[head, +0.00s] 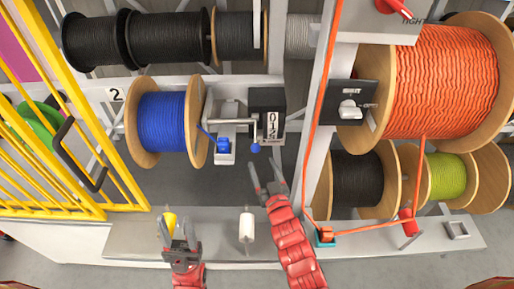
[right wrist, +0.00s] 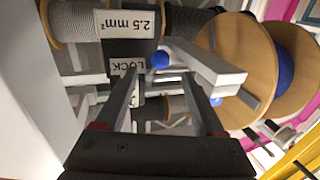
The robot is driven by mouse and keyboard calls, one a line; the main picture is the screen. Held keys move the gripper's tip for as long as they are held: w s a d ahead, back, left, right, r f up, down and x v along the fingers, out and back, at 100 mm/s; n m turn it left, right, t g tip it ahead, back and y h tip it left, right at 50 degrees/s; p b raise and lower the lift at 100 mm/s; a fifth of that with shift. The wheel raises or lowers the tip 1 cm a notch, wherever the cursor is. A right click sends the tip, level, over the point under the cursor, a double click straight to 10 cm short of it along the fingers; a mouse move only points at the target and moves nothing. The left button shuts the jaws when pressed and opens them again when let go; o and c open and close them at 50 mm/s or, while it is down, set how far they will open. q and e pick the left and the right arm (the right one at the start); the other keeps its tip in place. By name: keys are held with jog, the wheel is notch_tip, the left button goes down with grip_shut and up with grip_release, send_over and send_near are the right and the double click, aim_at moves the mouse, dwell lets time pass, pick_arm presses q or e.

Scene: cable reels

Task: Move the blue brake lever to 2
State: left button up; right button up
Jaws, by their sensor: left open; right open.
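The blue brake lever (head: 255,148) is a small blue ball on a thin grey arm hanging beside a dark plate (head: 268,102) with a white numbered strip, right of the blue cable reel (head: 162,122). The ball hangs near the strip's lower end; I cannot tell which number it stands at. My right gripper (head: 266,174) is open just below the ball. In the right wrist view the blue ball (right wrist: 160,60) shows beyond the gap between the open fingertips (right wrist: 158,88), apparently not gripped. My left gripper (head: 180,230) is open and empty, low on the left, away from the lever.
A grey bracket with a blue block (head: 223,147) sits left of the lever. A grey upright (head: 318,130) with an orange cable stands to its right. A white roller (head: 246,226) and a yellow piece (head: 169,219) sit on the front ledge. A yellow gate (head: 80,110) is at left.

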aim_at(257, 151)
jog(key=p+x, duration=0.1)
jog(key=x, duration=0.6)
jog(key=shift+c, duration=0.2)
grip_shut()
dwell(1.2)
